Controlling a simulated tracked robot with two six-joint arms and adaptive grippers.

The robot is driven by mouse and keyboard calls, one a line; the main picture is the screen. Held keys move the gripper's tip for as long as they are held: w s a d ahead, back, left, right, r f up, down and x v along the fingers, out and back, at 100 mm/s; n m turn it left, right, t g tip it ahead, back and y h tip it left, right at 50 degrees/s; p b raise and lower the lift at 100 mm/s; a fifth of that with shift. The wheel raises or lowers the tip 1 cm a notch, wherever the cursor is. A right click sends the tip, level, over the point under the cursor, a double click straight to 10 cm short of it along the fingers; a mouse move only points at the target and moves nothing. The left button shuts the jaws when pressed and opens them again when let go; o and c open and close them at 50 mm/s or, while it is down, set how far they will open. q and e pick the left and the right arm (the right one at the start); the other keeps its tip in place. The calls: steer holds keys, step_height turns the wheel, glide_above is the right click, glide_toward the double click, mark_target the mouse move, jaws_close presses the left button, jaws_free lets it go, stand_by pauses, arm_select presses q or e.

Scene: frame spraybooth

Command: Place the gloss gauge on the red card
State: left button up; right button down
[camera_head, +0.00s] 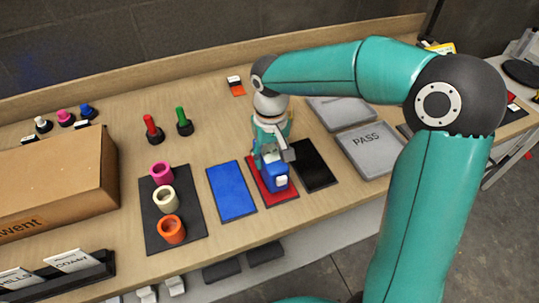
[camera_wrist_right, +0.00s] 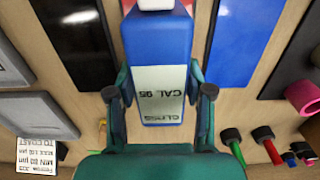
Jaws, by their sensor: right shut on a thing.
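The gloss gauge is a blue block (camera_head: 275,178) with a white part on its near side. In the right wrist view the gauge (camera_wrist_right: 153,50) carries a white label reading CAL 95 upside down. My right gripper (camera_head: 272,152) is shut on it, with a finger on each side in the wrist view (camera_wrist_right: 160,92). The gauge is upright over the red card (camera_head: 286,196), whose edges show around it. I cannot tell whether its base touches the card. The gripper and gauge hide the middle of the card. My left gripper is not in view.
A blue card (camera_head: 231,191) lies left of the red card, a black card (camera_head: 314,166) right of it. A dark mat (camera_head: 190,222) holds coloured rings. Grey PASS tray (camera_head: 371,150) is at right, cardboard box (camera_head: 55,185) at left. Red (camera_head: 152,130) and green (camera_head: 183,122) pegs stand behind.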

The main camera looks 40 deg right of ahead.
steer(key=shift+f, duration=0.15)
steer(key=shift+c, duration=2.2)
jaws_free()
step_height(320, 180, up, 12)
steer(key=shift+p, duration=0.45)
